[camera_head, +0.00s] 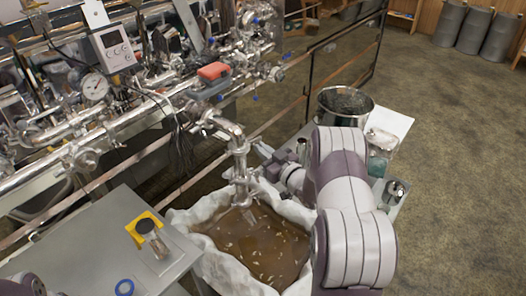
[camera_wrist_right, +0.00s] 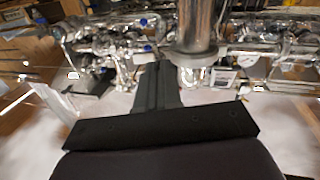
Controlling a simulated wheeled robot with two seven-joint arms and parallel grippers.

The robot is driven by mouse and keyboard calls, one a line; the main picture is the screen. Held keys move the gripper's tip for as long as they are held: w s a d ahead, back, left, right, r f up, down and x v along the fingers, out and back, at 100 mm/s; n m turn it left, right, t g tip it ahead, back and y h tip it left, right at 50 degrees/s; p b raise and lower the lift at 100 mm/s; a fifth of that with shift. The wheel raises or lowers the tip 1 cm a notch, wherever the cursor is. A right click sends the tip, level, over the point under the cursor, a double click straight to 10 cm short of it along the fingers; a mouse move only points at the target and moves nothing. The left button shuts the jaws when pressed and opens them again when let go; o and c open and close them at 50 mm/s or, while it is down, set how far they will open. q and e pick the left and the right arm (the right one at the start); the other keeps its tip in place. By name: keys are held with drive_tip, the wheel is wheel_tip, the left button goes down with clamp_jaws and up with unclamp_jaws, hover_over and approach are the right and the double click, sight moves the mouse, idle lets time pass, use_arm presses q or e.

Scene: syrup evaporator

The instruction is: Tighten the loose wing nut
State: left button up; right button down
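My right gripper (camera_head: 264,153) is beside the vertical steel outlet pipe (camera_head: 240,160), to the pipe's right. In the right wrist view its dark fingers (camera_wrist_right: 157,80) lie together along a middle seam, their tips close to the pipe (camera_wrist_right: 196,25) and its flange (camera_wrist_right: 192,55). I cannot make out the wing nut in either view, nor tell whether anything is between the fingertips. My left gripper is not in view; only a bit of my left arm shows at the bottom left of the head view.
A cloth-lined tub (camera_head: 190,218) of brown liquid stands under the pipe. A grey table (camera_head: 90,245) at the left holds a jar on a yellow piece and a blue ring. A steel pot (camera_head: 343,105) stands behind my right arm. Evaporator pipework fills the upper left.

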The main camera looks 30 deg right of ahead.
idle(0.5)
drive_tip(key=c, duration=1.3)
unclamp_jaws()
drive_tip(key=s+d+b, duration=0.1)
drive_tip(key=s+b, duration=0.2)
drive_tip(key=s, duration=0.9)
drive_tip(key=shift+s+d, duration=0.25)
drive_tip(key=shift+d, duration=0.15)
